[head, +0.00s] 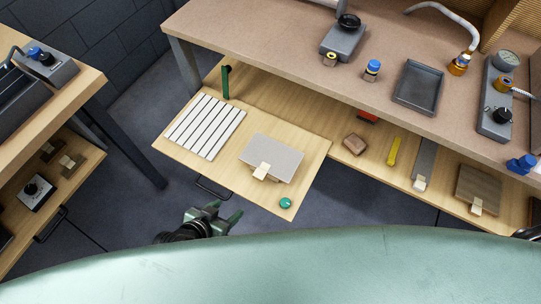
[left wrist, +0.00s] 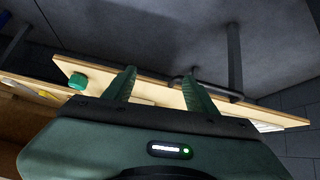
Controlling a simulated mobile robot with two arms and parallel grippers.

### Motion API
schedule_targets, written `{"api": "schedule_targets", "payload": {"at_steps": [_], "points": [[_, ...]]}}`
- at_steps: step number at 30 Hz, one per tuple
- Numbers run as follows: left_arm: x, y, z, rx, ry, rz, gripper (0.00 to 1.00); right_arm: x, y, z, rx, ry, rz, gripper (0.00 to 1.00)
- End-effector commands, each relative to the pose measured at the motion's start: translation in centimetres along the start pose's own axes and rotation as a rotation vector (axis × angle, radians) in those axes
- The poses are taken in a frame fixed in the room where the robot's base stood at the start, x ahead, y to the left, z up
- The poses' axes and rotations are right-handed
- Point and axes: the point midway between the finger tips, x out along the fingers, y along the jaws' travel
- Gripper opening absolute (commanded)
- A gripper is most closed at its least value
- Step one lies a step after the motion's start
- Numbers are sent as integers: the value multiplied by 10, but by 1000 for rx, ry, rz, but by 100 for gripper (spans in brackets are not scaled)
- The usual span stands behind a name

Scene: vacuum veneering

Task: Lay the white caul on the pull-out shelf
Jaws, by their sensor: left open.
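A pale grey-white flat plate with a small wooden tab, which looks like the white caul (head: 279,152), lies on the pull-out shelf (head: 240,185). A white slatted board (head: 206,127) lies left of it on the same shelf. The shelf is pulled out from under the bench; it also shows in the left wrist view (left wrist: 155,90). My left gripper (head: 229,216) is open and empty, just off the shelf's front edge. In the left wrist view its spread fingers (left wrist: 162,86) point toward the shelf edge and its dark handle. My right gripper's fingers are not visible.
A green round knob (head: 285,203) sits at the shelf's front right corner. A green upright post (head: 225,82) stands at its back. The bench top (head: 290,50) overhangs the lower shelf, which holds a brown board (head: 478,190). Another bench stands at left, with open floor between.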

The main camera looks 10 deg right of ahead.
Motion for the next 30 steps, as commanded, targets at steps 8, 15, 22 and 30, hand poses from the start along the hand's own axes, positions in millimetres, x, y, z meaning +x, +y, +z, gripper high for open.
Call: {"api": "schedule_targets", "payload": {"at_steps": [8, 15, 22, 30], "points": [[0, 20, -30, 60, 167, 41, 56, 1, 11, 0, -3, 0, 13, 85], [-9, 37, -60, 100, 344, 52, 56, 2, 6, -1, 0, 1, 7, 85], [-13, 42, -77, 111, 444, 38, 56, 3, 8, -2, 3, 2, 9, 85], [13, 43, -91, 111, 445, 38, 56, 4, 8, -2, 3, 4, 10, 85]]}}
